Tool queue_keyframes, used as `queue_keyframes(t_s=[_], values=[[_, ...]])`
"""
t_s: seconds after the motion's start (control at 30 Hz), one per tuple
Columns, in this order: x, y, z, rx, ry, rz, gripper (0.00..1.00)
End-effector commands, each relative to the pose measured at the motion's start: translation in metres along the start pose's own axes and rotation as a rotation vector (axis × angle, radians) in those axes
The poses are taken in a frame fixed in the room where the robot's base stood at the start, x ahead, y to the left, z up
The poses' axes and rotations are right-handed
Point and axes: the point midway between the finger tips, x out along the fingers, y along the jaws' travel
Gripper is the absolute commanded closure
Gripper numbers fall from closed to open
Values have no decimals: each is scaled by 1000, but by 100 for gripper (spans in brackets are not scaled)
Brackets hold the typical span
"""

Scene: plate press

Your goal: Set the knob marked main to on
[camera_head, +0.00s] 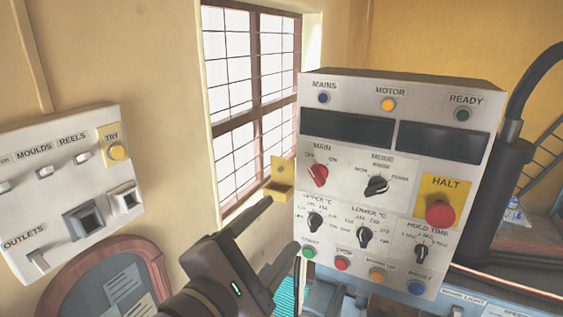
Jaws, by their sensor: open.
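The knob marked MAIN (318,175) is red and sits on the upper left of the grey control panel (400,150). Small lettering stands above it, OFF to the left and ON to the right. Its grip leans to the upper left, toward OFF, as far as I can tell at this size. My gripper (284,222) is open and empty, with its two dark fingers apart. It is below and left of the knob, beside the panel's lower left edge, and does not appear to touch the knob.
Close by on the panel are the MODE knob (376,187), the red HALT button (440,213), lower dials and a row of coloured buttons. A wall board (60,190) with switches is at left, a barred window (250,90) behind. A thick dark hose (540,70) rises at right.

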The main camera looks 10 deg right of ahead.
Motion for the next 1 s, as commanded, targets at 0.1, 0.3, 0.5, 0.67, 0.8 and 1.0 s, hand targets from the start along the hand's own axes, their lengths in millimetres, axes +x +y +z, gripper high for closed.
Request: queue_keyframes(t_s=[0.1, 0.3, 0.5, 0.67, 0.8, 1.0], values=[[8, 5, -1, -5, -3, 21, 37], [65, 4, 0, -5, -6, 15, 37], [124, 6, 0, -5, -5, 14, 37], [156, 6, -1, -4, -1, 15, 37], [169, 7, -1, -1, -1, 17, 37], [172, 6, -2, -2, 1, 17, 37]])
